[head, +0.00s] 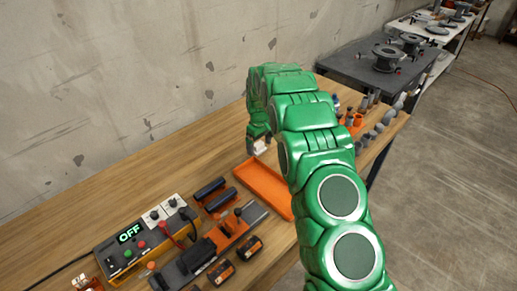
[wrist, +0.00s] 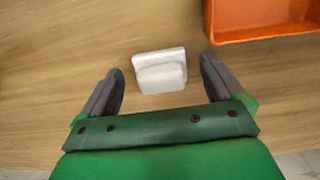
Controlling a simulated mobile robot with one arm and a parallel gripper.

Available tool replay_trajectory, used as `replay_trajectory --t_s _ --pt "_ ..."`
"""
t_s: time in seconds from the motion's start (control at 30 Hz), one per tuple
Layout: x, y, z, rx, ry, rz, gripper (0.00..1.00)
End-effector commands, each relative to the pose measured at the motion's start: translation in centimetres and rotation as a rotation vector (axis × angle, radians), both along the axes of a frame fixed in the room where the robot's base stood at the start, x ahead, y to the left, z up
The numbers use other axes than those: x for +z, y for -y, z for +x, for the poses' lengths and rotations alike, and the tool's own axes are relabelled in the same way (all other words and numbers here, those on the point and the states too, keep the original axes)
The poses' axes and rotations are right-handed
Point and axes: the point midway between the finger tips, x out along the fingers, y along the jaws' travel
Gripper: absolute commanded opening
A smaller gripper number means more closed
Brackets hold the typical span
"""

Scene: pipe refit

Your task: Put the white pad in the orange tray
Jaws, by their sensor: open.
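The white pad (wrist: 161,72) is a small block with a raised part, on the wooden table. In the wrist view it lies between and slightly ahead of my open fingertips, with a gap on each side. My gripper (wrist: 162,88) is open and empty. In the head view the white pad (head: 261,148) shows just below my gripper (head: 259,136), partly hidden by it. The orange tray (head: 264,185) lies close by on the table, partly hidden by my green arm. Its corner also shows at the upper right in the wrist view (wrist: 262,36).
A control box (head: 137,241) with an OFF display stands at front left. Dark cylinders (head: 210,190) in an orange holder and a clamp-like tool (head: 215,250) lie near the tray. Fittings (head: 370,100) stand beyond my arm. The table (head: 180,150) is clear left of my gripper.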

Motion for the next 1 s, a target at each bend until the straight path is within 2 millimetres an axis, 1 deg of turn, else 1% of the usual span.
replay_trajectory --t_s 0.03,0.1,0.3,0.37,0.7,0.73,0.77,1.0 --pt "-0.54 0.0 -0.03 0.0 -0.001 0.0 0.96" --pt "-0.91 0.0 -0.03 0.0 -0.001 -0.001 0.96" --pt "-0.92 0.0 0.0 0.0 0.0 0.0 0.96" --pt "-0.92 0.0 0.0 0.0 0.0 0.0 0.88" --pt "-0.91 0.0 0.0 0.0 0.0 0.0 0.36" --pt "-0.91 0.0 0.0 0.0 0.0 0.0 0.35" --pt "-0.91 0.0 0.0 0.0 0.0 0.0 0.3" --pt "-0.7 -0.01 0.02 0.0 0.0 0.0 0.3"
